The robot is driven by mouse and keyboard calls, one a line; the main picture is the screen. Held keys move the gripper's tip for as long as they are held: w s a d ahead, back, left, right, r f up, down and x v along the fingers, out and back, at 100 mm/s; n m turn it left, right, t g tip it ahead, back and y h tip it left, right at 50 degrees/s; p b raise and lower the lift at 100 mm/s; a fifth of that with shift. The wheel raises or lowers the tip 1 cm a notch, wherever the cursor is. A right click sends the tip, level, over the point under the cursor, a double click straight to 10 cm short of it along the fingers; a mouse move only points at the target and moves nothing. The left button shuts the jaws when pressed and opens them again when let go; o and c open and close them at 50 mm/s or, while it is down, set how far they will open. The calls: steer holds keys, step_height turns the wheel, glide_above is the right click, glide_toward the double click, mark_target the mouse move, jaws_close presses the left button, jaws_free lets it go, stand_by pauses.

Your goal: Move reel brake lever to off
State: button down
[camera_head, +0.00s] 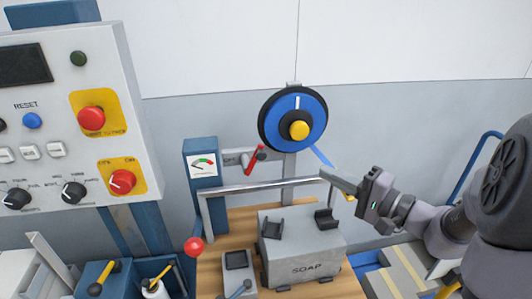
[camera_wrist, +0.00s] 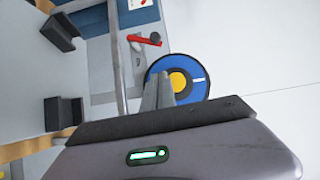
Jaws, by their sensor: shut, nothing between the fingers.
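The lever also shows in the wrist view (camera_wrist: 145,39). I cannot read any on or off mark beside it. My gripper (camera_head: 326,173) is shut and empty, below and right of the reel, apart from the lever. In the wrist view its fingers (camera_wrist: 157,92) overlap the reel's edge.
A metal rail (camera_head: 262,187) runs below the lever, above a wooden bench with a grey SOAP box (camera_head: 302,252). A gauge post (camera_head: 202,170) and a red ball-ended lever (camera_head: 194,246) stand left. A control panel (camera_head: 75,110) fills the far left. The wall above is clear.

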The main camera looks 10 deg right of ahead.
steer(key=shift+s+a, duration=0.1)
steer(key=shift+s, duration=0.05)
steer(key=b, duration=0.1)
glide_toward(262, 150)
steer(key=w+d, duration=0.1)
steer(key=w, duration=0.2)
steer(key=a, duration=0.3)
steer(key=shift+w+a+f+b, duration=0.15)
steer(key=shift+w+f+b, duration=0.1)
steer(key=shift+w+b, duration=0.1)
steer(key=shift+w+r, duration=0.1)
